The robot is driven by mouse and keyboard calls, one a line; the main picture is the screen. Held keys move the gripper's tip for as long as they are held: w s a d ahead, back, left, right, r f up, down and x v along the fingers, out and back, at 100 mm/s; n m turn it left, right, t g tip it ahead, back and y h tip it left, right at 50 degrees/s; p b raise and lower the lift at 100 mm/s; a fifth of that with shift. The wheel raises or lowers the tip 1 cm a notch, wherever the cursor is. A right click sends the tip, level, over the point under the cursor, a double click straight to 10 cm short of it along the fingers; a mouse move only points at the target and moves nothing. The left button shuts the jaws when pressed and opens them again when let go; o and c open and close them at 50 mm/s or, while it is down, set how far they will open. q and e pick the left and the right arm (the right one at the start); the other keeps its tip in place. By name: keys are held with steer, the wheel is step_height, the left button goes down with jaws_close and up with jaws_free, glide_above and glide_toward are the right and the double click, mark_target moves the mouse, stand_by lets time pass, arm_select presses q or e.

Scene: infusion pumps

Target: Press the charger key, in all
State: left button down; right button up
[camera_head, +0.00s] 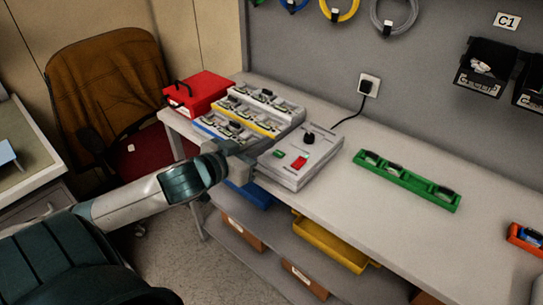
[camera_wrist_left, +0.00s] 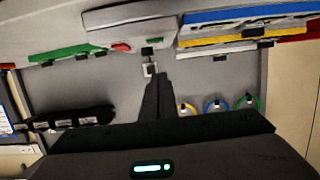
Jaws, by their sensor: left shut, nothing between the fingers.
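The charger (camera_head: 292,172) is a flat grey box on the bench, with a green key (camera_head: 279,155), a red key (camera_head: 299,163) and a black knob (camera_head: 308,139) on top. My left gripper (camera_head: 250,154) is at the charger's left side, close to it; whether it touches cannot be told. In the left wrist view its dark fingers (camera_wrist_left: 156,98) are together with nothing between them. That view is inverted and shows the charger (camera_wrist_left: 110,27) near the top, with the red key (camera_wrist_left: 122,46). My right gripper is not in view.
A rack with several small devices (camera_head: 290,108) stands behind the charger, beside a red box (camera_head: 207,88). A green tray (camera_head: 425,191) lies to the right. A cable runs to a wall socket (camera_head: 369,85). The bench between charger and green tray is clear. A yellow bin (camera_head: 325,243) sits below.

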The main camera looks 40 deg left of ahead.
mark_target(272, 161)
arm_select(q)
steer(key=x, duration=0.2)
steer(key=shift+w, duration=0.4)
steer(key=shift+w+f+p, duration=0.1)
steer(key=shift+w+p, duration=0.2)
steer(key=shift+p, duration=0.05)
step_height(272, 161, down, 2)
steer(key=shift+f, duration=1.05)
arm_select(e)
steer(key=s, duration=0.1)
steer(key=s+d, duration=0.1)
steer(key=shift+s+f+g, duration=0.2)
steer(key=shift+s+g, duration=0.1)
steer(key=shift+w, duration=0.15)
